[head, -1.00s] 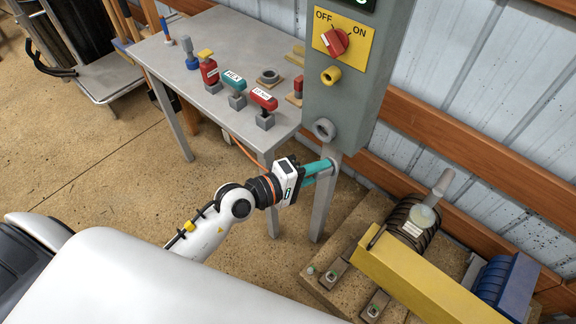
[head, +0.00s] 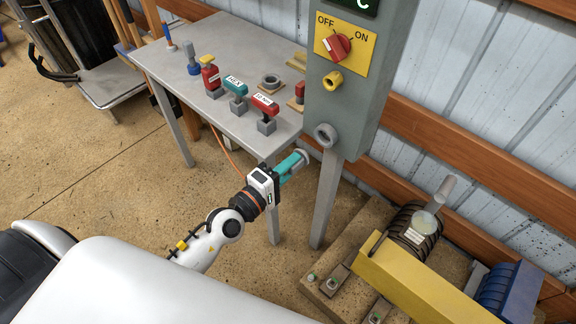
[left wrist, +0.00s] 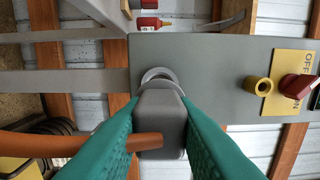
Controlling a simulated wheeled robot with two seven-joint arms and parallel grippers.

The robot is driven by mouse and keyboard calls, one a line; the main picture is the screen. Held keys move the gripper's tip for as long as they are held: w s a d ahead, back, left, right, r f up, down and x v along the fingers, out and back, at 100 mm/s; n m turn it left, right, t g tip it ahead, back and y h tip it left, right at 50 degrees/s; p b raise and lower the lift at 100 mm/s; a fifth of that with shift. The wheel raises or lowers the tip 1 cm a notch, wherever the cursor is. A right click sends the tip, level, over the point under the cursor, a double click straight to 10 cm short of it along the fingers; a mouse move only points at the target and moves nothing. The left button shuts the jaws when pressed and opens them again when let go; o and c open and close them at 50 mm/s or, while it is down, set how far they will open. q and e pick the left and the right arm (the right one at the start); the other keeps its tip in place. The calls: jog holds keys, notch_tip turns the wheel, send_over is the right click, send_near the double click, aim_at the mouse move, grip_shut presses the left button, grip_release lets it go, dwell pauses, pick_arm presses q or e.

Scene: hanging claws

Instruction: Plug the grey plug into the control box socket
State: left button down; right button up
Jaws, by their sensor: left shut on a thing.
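My left gripper (head: 298,160) has teal fingers shut on the grey plug (head: 304,155), just below and left of the control box socket in the head view. In the left wrist view, the plug (left wrist: 160,115) sits between the fingers, with an orange cable (left wrist: 80,145) running off left. The socket (head: 326,134) is a grey ring low on the front of the grey-green control box (head: 340,105). In the left wrist view, the socket ring (left wrist: 158,74) shows just beyond the plug, which hides part of it. In the head view, the plug appears apart from the socket. My right gripper is not in view.
A yellow socket (head: 333,80) and a red OFF/ON switch (head: 338,46) are above the grey socket. A grey table (head: 205,118) with several tools stands left. A yellow beam (head: 410,280) and machine parts lie at lower right.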

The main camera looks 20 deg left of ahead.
aim_at(305, 154)
pick_arm(q)
jog(key=shift+p+x, duration=0.35)
jog(key=shift+x, duration=2.15)
jog(key=shift+w, duration=0.1)
jog(key=shift+p+x, duration=0.4)
jog(key=shift+x, duration=0.9)
jog(key=c, duration=1.1)
grip_release()
